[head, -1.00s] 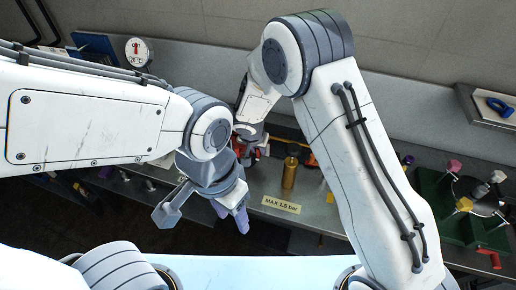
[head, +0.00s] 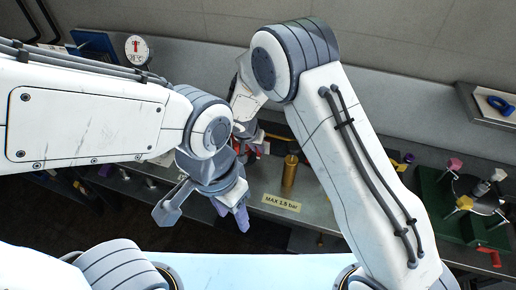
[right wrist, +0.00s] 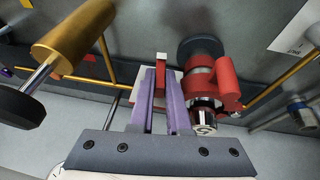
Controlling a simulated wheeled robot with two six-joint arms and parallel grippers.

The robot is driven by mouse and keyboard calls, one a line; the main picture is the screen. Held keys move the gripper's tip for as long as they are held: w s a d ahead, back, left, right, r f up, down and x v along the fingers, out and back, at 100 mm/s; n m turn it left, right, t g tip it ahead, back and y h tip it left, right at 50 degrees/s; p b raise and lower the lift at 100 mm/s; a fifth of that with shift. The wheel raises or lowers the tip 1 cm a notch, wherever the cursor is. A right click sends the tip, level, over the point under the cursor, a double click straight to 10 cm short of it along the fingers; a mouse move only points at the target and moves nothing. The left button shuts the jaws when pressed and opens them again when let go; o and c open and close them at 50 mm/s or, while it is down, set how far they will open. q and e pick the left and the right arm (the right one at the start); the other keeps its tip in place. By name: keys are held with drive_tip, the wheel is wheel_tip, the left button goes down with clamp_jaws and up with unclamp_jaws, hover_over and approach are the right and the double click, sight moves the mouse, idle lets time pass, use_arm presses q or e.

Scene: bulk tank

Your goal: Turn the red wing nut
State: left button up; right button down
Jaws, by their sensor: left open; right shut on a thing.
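In the right wrist view my right gripper (right wrist: 158,90) has its two purple fingers closed on a narrow red piece, the red wing nut (right wrist: 161,62), which stands up between the fingertips in front of a pale square plate. Most of the nut is hidden by the fingers. In the head view my right gripper is over the bench behind my left arm, and its fingertips are hidden. My left gripper (head: 232,214) is open and empty, pointing down in front of the bench edge, lower than the right one.
A red valve body (right wrist: 222,82) with a metal end stands close right of my right fingers. A brass cylinder (right wrist: 75,38) is at left; it also shows in the head view (head: 290,172) above the "MAX 1.5 bar" label (head: 281,202). A green tray (head: 432,215) is at far right.

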use_arm(q)
drive_tip(key=shift+f+b, duration=2.45)
drive_tip(key=shift+f, duration=0.1)
use_arm(e)
drive_tip(key=shift+w+a+f+n+g+h, duration=0.15)
drive_tip(key=shift+n+g+h, duration=0.1)
drive_tip(key=shift+h, duration=0.6)
drive_tip(key=shift+s+a+r+n+g+h, duration=0.1)
drive_tip(key=shift+a+n+g+h, duration=0.1)
drive_tip(key=shift+h, duration=0.6)
drive_tip(key=shift+w+a+f+n+g+h, duration=0.15)
drive_tip(key=shift+g+h, duration=0.1)
drive_tip(key=shift+h, duration=0.6)
drive_tip(key=shift+r, duration=0.1)
